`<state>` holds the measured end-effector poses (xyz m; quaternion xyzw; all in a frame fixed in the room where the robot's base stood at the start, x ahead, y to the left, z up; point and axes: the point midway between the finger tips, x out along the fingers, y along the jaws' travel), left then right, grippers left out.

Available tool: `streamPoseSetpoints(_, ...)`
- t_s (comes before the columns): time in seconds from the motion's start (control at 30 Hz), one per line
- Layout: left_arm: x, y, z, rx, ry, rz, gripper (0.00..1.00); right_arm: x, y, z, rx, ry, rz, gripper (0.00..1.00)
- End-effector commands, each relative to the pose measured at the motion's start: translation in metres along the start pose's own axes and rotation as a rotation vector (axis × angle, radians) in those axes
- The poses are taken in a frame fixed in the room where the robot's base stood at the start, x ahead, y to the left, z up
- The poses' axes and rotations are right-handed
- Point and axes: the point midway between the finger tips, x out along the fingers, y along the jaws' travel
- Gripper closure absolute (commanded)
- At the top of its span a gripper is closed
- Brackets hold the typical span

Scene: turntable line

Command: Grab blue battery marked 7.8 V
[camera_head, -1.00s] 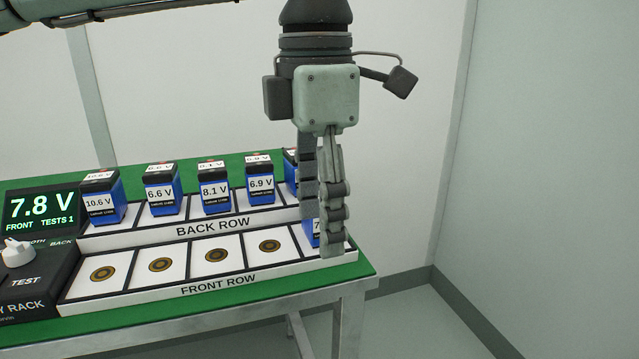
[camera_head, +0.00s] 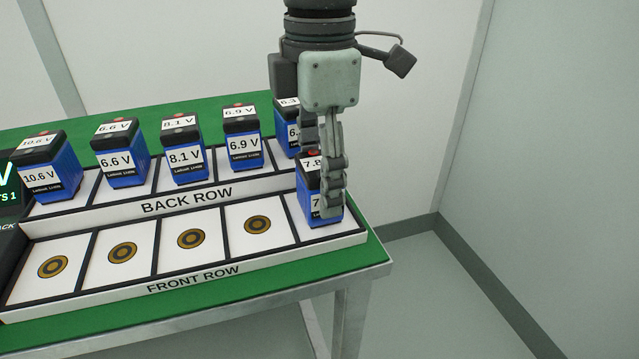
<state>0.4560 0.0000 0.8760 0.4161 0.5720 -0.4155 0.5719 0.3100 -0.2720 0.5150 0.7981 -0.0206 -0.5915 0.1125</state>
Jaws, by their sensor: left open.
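The blue battery marked 7.8 V (camera_head: 309,197) stands upright in the rightmost slot of the front row, with a black top and white labels. My left gripper (camera_head: 322,190) points down at it from above and is open. One finger hangs in front of the battery's right side and hides part of its label. The other finger is mostly hidden behind, so I cannot tell whether either finger touches the battery. My right gripper is not in view.
Several blue batteries, such as the 6.9 V one (camera_head: 243,146), stand in the back row (camera_head: 186,203). One stands close behind my gripper. The other front row slots (camera_head: 190,239) are empty. The green table's (camera_head: 372,262) right edge is near.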

Motion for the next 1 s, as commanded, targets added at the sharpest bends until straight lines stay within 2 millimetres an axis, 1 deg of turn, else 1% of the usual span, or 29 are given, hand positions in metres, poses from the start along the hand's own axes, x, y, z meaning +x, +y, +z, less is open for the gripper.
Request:
streamPoseSetpoints(0.03,0.0056,0.0000,-0.0006,-0.001,0.001,-0.001,0.41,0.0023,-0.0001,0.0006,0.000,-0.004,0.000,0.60)
streamPoseSetpoints(0.1,0.0100,0.0002,-0.0004,-0.002,0.000,-0.001,0.41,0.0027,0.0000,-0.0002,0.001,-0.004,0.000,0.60)
streamPoseSetpoints(0.33,0.0114,0.0002,-0.0003,-0.002,-0.001,-0.001,0.41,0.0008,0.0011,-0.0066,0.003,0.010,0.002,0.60)
streamPoseSetpoints(0.37,0.0114,0.0002,-0.0003,-0.002,-0.001,-0.001,0.44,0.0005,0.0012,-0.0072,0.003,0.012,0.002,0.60)
streamPoseSetpoints(0.77,0.0103,0.0005,-0.0001,-0.002,-0.002,0.001,0.94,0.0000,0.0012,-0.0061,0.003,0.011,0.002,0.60)
streamPoseSetpoints(0.8,0.0103,0.0005,-0.0001,-0.002,-0.002,0.001,0.95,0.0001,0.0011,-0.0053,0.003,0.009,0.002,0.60)
streamPoseSetpoints(1.0,0.0089,0.0005,0.0000,-0.002,-0.002,0.001,0.95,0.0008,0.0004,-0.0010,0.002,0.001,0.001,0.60)
